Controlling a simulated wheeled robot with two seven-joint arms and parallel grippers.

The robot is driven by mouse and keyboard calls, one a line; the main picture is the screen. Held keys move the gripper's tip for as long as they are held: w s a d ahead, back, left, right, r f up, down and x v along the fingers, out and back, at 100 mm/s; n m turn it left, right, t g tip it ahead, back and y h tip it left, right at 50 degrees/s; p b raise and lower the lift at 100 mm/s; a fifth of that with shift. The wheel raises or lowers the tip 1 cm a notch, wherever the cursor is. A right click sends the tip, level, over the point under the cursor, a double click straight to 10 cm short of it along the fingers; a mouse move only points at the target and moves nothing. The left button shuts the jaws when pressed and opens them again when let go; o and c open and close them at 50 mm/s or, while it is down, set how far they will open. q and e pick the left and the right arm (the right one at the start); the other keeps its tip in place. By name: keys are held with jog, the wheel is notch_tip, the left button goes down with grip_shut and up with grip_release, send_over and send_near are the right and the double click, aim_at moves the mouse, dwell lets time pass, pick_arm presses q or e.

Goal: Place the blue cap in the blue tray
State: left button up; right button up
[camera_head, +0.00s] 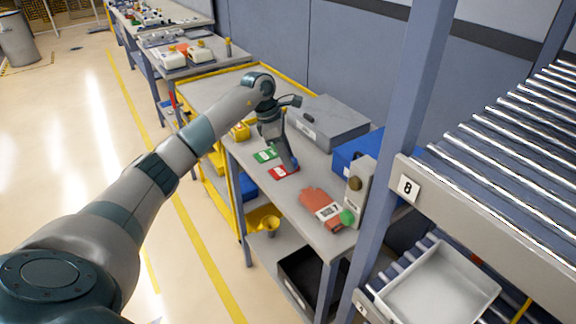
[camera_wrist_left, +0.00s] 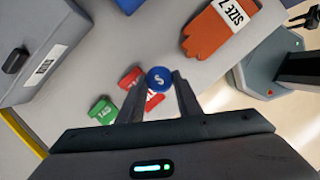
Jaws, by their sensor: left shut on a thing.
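The blue cap (camera_wrist_left: 160,79) is round with a white letter on top. In the left wrist view it sits between the fingertips of my left gripper (camera_wrist_left: 159,88), which is shut on it. In the head view my left gripper (camera_head: 290,166) points down low over the grey table, beside a red marked piece (camera_head: 282,174); the cap is mostly hidden there. A blue container (camera_head: 356,151) stands at the table's back right, its edge also showing in the left wrist view (camera_wrist_left: 128,4). I cannot tell whether it is the blue tray.
A green marked piece (camera_head: 265,156) lies left of the red one. An orange glove (camera_head: 318,199) with a white label lies nearer the table's front. A grey case (camera_head: 328,121) stands behind.

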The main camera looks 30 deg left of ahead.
pick_arm(q)
notch_tip(320, 180, down, 3)
jog(key=shift+f+p, duration=0.1)
jog(key=shift+p, duration=0.9)
jog(key=shift+f, duration=0.4)
jog(key=shift+f, duration=0.1)
jog(key=shift+f, duration=0.1)
jog(key=o, duration=1)
jog(key=shift+r, duration=0.25)
